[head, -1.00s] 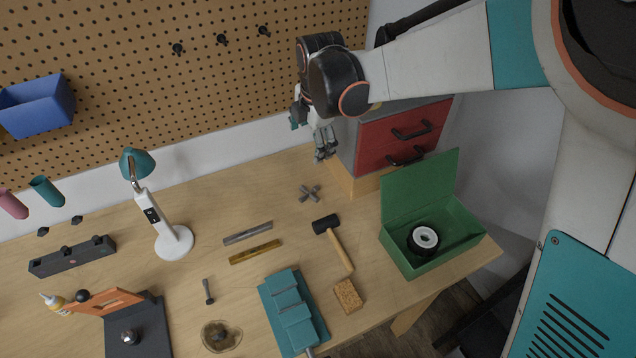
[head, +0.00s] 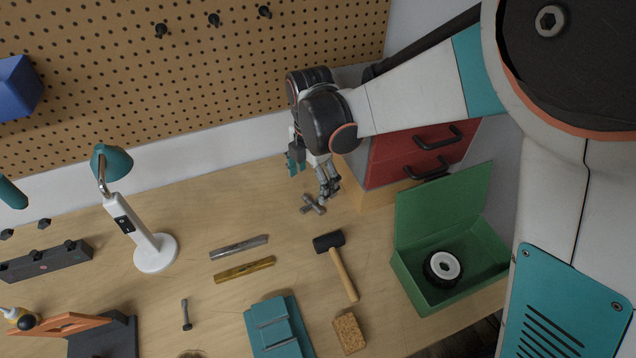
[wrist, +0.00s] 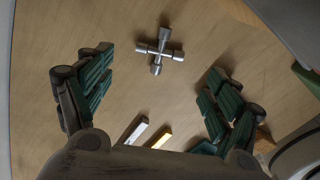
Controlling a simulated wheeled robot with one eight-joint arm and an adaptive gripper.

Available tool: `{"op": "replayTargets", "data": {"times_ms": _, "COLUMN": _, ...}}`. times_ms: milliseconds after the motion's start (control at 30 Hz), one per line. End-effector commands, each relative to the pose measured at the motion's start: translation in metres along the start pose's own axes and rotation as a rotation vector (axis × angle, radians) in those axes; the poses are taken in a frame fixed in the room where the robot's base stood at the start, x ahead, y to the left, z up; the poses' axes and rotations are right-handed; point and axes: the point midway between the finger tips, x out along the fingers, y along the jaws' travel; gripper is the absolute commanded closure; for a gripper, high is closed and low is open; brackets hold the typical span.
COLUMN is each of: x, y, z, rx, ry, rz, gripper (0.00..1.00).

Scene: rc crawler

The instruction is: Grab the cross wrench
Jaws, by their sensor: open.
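The cross wrench (head: 313,205) is a small grey metal cross lying flat on the wooden table, in front of the red drawer cabinet. In the wrist view the cross wrench (wrist: 159,50) lies at the upper middle, beyond and between the two spread fingers. My gripper (head: 326,184) is above the table, close behind the wrench in the head view. In the wrist view my gripper (wrist: 152,88) is open, with green-padded fingers wide apart and nothing between them. The wrench looks untouched.
A hammer (head: 341,268) lies in front of the wrench. A green open box (head: 420,285) holding a black wheel stands at the right. The red drawer cabinet (head: 400,155) stands close behind my gripper. Two flat bars (head: 243,269) lie to the left, with bare table between.

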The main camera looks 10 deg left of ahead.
Motion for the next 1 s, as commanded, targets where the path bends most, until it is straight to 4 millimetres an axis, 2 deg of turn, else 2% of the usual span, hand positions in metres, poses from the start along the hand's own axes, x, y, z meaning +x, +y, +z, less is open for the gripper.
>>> {"op": "replayTargets", "data": {"times_ms": 233, "x": 0.017, "y": 0.0, "z": 0.0, "rx": 0.001, "ry": 0.0, "rz": 0.0, "gripper": 0.17}}
{"op": "replayTargets", "data": {"times_ms": 500, "x": 0.059, "y": 0.0, "z": 0.0, "rx": 0.001, "ry": 0.0, "rz": 0.0, "gripper": 0.17}}
{"op": "replayTargets", "data": {"times_ms": 600, "x": 0.068, "y": 0.0, "z": 0.0, "rx": 0.001, "ry": 0.0, "rz": 0.0, "gripper": 0.17}}
{"op": "replayTargets", "data": {"times_ms": 900, "x": 0.072, "y": 0.0, "z": 0.0, "rx": 0.001, "ry": 0.0, "rz": 0.0, "gripper": 0.17}}
{"op": "replayTargets", "data": {"times_ms": 933, "x": 0.071, "y": 0.0, "z": 0.0, "rx": 0.001, "ry": 0.0, "rz": 0.0, "gripper": 0.21}}
{"op": "replayTargets", "data": {"times_ms": 1000, "x": 0.071, "y": 0.0, "z": 0.0, "rx": 0.001, "ry": 0.0, "rz": 0.0, "gripper": 0.37}}
